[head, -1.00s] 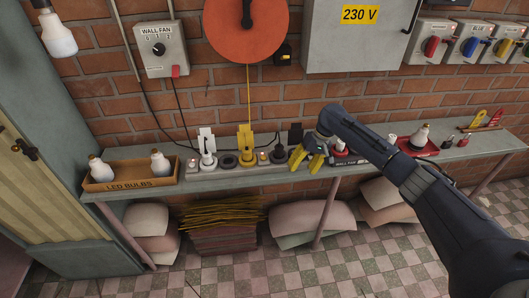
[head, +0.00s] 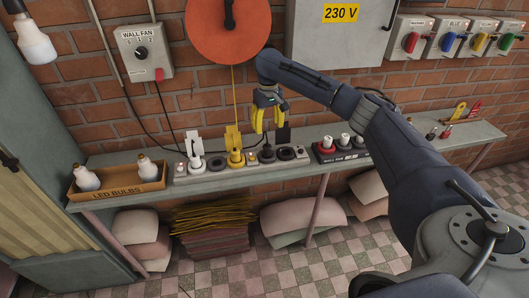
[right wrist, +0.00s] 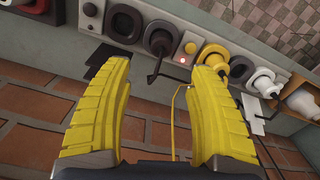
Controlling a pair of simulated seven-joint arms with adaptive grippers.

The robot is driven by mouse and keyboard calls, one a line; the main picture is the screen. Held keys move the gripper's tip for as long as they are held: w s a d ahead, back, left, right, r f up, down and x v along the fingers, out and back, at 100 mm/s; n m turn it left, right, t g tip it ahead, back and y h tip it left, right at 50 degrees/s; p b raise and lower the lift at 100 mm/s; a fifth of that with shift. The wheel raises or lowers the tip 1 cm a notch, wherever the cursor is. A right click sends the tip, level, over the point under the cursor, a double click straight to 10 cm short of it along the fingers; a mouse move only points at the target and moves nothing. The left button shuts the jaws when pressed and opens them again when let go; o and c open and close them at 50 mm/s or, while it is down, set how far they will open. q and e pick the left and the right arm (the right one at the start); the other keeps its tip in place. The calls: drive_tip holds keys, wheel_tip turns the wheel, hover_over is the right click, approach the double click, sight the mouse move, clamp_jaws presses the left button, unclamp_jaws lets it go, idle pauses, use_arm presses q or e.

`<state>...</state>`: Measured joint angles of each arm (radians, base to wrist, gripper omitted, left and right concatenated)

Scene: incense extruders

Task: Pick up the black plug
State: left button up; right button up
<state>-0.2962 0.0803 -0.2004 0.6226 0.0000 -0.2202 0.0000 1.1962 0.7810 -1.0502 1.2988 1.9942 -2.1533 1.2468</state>
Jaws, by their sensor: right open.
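The black plug (head: 267,153) sits in the long power strip (head: 215,171) on the shelf, between the yellow plug (head: 236,159) and an empty black socket (head: 287,153). My right gripper (head: 268,128) is open and empty above and behind the black plug, apart from it. In the right wrist view, the black plug (right wrist: 159,42) with its dark cable lies beyond the gap between the yellow fingertips (right wrist: 164,66). The yellow plug (right wrist: 214,56) is close to one fingertip there. My left gripper is not in view.
A white plug (head: 197,163) stands left of the yellow one. A black tag (head: 283,135) stands behind the strip. The LED bulb box (head: 120,190) is at the left. The brick wall is close behind.

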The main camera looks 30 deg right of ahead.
sight(267, 151)
drive_tip(key=shift+a+f, duration=0.1)
drive_tip(key=shift+f, duration=6.5)
drive_tip(key=shift+o, duration=0.2)
clamp_jaws()
